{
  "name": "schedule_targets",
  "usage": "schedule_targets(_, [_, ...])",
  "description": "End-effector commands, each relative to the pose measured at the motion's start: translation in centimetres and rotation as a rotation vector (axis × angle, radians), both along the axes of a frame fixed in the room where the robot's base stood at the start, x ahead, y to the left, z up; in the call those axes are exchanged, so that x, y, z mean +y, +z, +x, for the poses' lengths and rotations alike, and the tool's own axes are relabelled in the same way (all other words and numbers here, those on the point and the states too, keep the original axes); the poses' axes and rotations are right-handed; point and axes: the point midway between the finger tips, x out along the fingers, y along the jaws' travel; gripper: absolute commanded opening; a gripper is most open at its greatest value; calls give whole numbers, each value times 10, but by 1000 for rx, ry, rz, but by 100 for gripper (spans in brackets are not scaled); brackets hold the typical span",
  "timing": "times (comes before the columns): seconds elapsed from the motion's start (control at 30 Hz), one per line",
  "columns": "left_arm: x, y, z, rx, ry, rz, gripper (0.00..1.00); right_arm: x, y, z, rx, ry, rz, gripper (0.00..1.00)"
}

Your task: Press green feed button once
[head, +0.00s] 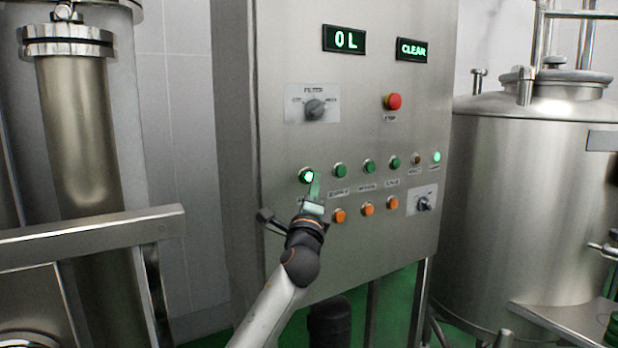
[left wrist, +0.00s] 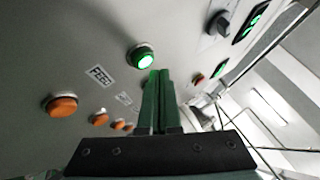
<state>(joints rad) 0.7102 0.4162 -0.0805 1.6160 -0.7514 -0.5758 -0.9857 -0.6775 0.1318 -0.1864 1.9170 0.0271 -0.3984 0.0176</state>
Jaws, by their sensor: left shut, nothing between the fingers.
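The green feed button (head: 306,176) is the leftmost in the upper button row of the steel control panel (head: 370,70), and its centre is lit bright green. In the left wrist view the lit feed button (left wrist: 143,58) sits just beyond the fingertips, with a FEED label (left wrist: 100,76) near it. My left gripper (head: 315,186) is shut and empty, its fingers pointing at the panel just below and right of the button. In the left wrist view the left gripper (left wrist: 158,75) has its green fingers together, tips close to the button's edge. I cannot tell whether they touch. My right gripper is not in view.
More green buttons (head: 369,166) and orange buttons (head: 367,209) lie to the right. A red stop button (head: 393,101) and filter knob (head: 315,108) are above. Displays read "0 L" (head: 344,40) and "CLEAR" (head: 411,49). A steel tank (head: 530,200) stands at right, a metal rail (head: 90,233) at left.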

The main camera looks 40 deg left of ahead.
Motion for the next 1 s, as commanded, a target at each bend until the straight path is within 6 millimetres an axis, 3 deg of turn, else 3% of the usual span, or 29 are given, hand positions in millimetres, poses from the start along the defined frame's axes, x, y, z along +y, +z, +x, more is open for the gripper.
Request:
schedule_targets(0.43, [-40, 0, -16, 1, -2, 0, 0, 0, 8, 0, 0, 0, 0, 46])
schedule_targets(1.0, [-44, 0, -18, 0, -1, 0, 0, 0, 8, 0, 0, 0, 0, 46])
